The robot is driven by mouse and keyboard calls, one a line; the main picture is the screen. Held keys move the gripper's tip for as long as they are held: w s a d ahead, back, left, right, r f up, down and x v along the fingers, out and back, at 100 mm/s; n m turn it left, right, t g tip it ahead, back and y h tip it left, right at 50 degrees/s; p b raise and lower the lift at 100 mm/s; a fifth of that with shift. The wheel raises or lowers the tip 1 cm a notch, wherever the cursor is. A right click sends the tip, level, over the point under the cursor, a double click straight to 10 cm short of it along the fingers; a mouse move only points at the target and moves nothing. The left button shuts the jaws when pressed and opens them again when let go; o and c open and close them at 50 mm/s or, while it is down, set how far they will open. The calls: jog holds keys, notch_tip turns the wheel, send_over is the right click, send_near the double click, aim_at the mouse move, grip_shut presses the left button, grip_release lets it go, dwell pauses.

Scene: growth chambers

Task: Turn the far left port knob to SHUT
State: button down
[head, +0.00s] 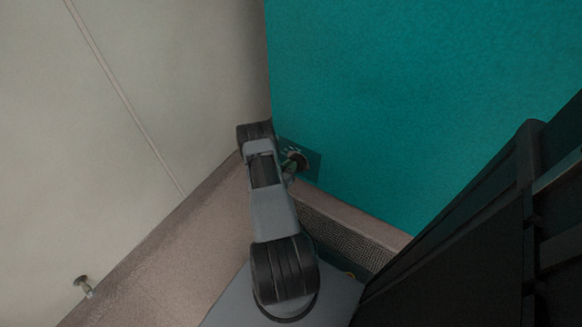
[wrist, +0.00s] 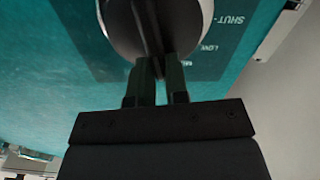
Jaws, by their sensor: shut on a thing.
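Which mark the knob points at I cannot tell. In the head view the plate (head: 314,166) sits low on the teal panel, and my arm partly hides the knob (head: 298,158).
The teal chamber panel (head: 420,95) meets a pale wall (head: 110,110) at the left. A dark grille (head: 340,232) runs below the panel. A small metal fitting (head: 83,283) stands at the lower left. A black structure fills the right side.

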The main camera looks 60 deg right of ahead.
jog(key=shift+w+f+n+b, duration=0.4)
jog(key=shift+n+b, duration=0.25)
jog(key=shift+n, duration=2)
jog(key=shift+w+f+n+b, duration=0.35)
jog(key=shift+f+n+b, duration=0.25)
jog(key=shift+n, duration=2)
jog(key=shift+w+f+n+b, duration=0.35)
jog(key=shift+n+b, duration=0.35)
jog(key=shift+n, duration=2.25)
jog(key=c, duration=1.1)
grip_release()
jog(key=a+p, duration=0.4)
jog(key=a, duration=0.9)
jog(key=shift+a, duration=0.4)
jog(key=shift+w, duration=0.15)
